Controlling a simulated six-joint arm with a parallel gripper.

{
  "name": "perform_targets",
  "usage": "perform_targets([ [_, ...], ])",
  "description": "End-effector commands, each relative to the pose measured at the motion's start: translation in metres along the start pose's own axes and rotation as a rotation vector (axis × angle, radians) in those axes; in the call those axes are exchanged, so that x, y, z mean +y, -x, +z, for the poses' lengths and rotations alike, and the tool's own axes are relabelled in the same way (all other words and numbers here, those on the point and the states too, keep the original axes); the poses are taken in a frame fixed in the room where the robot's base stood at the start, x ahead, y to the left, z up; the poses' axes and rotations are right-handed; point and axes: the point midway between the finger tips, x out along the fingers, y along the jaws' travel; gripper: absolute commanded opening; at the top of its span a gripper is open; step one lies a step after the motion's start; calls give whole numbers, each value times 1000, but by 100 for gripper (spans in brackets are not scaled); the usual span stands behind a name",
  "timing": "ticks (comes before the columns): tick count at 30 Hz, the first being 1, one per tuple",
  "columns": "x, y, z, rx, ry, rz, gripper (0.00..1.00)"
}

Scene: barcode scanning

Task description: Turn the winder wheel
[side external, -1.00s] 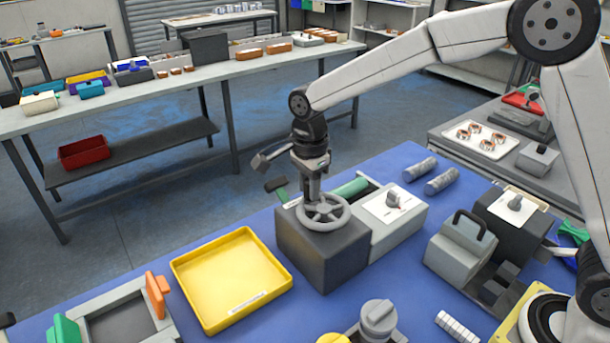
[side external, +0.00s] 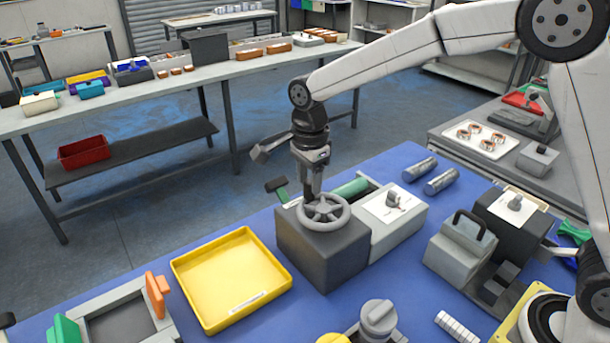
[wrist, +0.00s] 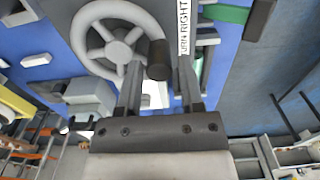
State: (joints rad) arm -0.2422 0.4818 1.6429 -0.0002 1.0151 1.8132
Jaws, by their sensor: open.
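The grey winder wheel (side external: 323,212) lies flat on top of a dark grey box (side external: 322,255). In the wrist view the wheel (wrist: 90,58) shows its spokes, its hub and a dark round handle knob (wrist: 158,60) on its rim. My gripper (side external: 311,192) points down at the wheel's far rim in the side view. In the wrist view my gripper (wrist: 160,72) is open, with its two fingers apart and the knob lying between or just past the tips, nearer the left finger. I cannot tell whether a finger touches it.
A label (wrist: 184,28) reading partly "URN RIGHT" lies beside the wheel. A white-topped unit with a dial (side external: 393,210) and a green roller (side external: 350,188) adjoin the box. A yellow tray (side external: 183,285) sits left, and a grey block with a handle (side external: 458,250) right.

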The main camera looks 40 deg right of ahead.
Motion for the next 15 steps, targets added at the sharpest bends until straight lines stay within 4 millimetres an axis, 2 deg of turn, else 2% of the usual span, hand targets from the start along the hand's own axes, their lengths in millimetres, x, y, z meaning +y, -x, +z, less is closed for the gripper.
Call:
perform_targets([
  [9,0,42,0,-1,0,-4,48],
  [15,0,58,0,0,0,-3,48],
])
